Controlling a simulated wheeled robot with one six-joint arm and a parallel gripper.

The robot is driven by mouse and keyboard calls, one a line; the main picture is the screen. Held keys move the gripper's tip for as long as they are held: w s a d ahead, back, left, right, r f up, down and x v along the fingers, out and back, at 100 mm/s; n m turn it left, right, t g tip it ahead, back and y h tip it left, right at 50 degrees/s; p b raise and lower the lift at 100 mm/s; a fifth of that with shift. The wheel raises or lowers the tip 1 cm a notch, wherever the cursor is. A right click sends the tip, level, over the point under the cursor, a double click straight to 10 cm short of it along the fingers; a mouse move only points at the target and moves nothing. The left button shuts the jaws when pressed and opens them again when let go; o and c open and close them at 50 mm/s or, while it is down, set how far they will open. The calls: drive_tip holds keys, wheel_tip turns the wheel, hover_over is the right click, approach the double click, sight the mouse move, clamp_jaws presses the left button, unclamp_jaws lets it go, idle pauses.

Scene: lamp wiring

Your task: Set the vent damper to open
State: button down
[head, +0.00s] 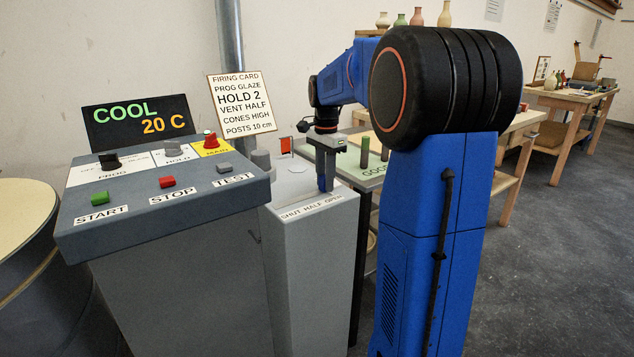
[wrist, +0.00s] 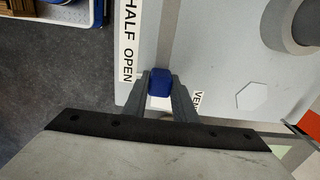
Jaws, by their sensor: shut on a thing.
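The blue damper handle (wrist: 160,82) sits between the two fingers of my gripper (wrist: 158,97) in the wrist view. In the head view my gripper (head: 325,172) reaches down onto the handle, and blue shows at its fingertips. The handle is on top of the grey vent pedestal (head: 315,260), beside a label strip (head: 312,208) reading SHUT HALF OPEN. In the wrist view the handle is level with the lower end of the word OPEN (wrist: 127,66), past HALF. A grey slot runs from it toward the HALF side. My fingers partly hide the handle.
The kiln control console (head: 165,200) stands left of the pedestal, with a COOL 20 C display (head: 137,122). A firing card (head: 241,102) reads VENT HALF. A table (head: 368,172) is behind the pedestal. A grey cylinder (wrist: 295,25) and a white hexagon (wrist: 252,96) are on the pedestal top.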

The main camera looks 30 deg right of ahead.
drive_tip(key=shift+d, duration=0.15)
drive_tip(key=c, duration=1.4)
unclamp_jaws()
drive_tip(key=shift+d, duration=0.1)
drive_tip(key=shift+c, duration=0.2)
wheel_tip(320, 180, up, 18)
drive_tip(key=shift+f, duration=0.25)
drive_tip(key=s+a+f+n+t, duration=0.1)
drive_tip(key=s+a+f+n, duration=0.4)
drive_tip(key=s+a, duration=0.25)
drive_tip(key=s+a+f+n+t, duration=0.2)
drive_tip(key=s+a+f+n, duration=0.2)
drive_tip(key=s+a, duration=0.35)
drive_tip(key=s+a+f+n+t, duration=0.1)
drive_tip(key=s+a+f+n, duration=0.2)
drive_tip(key=s+f, duration=0.4)
drive_tip(key=s+a+f+n, duration=0.3)
drive_tip(key=s+f+n, duration=0.2)
drive_tip(key=s+f, duration=0.3)
drive_tip(key=shift+f+n+t, duration=0.3)
drive_tip(key=shift+f+t, duration=0.1)
drive_tip(key=shift+f, duration=0.35)
